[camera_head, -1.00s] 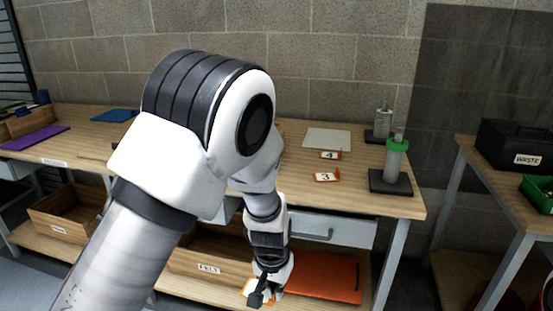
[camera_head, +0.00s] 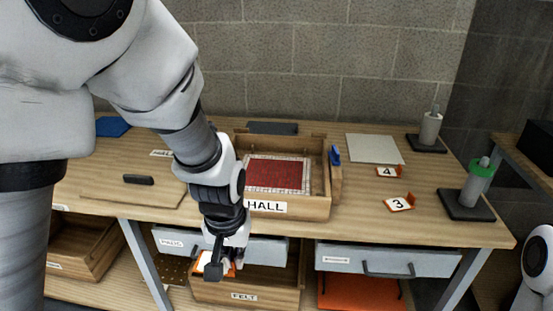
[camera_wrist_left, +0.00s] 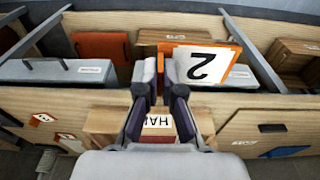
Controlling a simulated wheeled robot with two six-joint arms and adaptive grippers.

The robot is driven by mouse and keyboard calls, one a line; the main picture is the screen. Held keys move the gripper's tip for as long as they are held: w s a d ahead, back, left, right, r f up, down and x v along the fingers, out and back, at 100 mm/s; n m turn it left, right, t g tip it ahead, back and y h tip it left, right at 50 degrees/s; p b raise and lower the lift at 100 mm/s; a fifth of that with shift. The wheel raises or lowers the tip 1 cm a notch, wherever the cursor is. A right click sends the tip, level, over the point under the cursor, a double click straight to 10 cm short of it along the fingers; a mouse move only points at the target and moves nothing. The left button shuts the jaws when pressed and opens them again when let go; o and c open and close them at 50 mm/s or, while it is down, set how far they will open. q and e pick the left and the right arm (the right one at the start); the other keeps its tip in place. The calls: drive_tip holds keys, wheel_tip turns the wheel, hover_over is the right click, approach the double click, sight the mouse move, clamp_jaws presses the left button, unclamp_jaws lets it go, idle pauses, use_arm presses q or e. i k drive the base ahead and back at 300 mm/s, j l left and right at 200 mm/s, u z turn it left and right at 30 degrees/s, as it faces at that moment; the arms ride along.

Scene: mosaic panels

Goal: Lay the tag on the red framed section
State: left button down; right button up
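My left gripper (camera_head: 222,262) is in front of the bench edge, below the tray marked HALL (camera_head: 290,208). It is shut on an orange-edged white tag (camera_head: 206,262). In the left wrist view the tag (camera_wrist_left: 203,65) reads 2, upside down, at the tips of the left gripper (camera_wrist_left: 165,72). The red section (camera_head: 278,175) with a pale mosaic frame lies inside the HALL tray on the bench, above the gripper in the head view. My right gripper is out of view; only a white part of my right arm shows at the right edge.
Tags 4 (camera_head: 389,171) and 3 (camera_head: 399,203) lie on the bench right of the tray. Drawers (camera_head: 386,260) and a FELT box (camera_head: 247,290) are below the bench top.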

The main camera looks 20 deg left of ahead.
sight(281, 181)
drive_tip(key=i, duration=1.35)
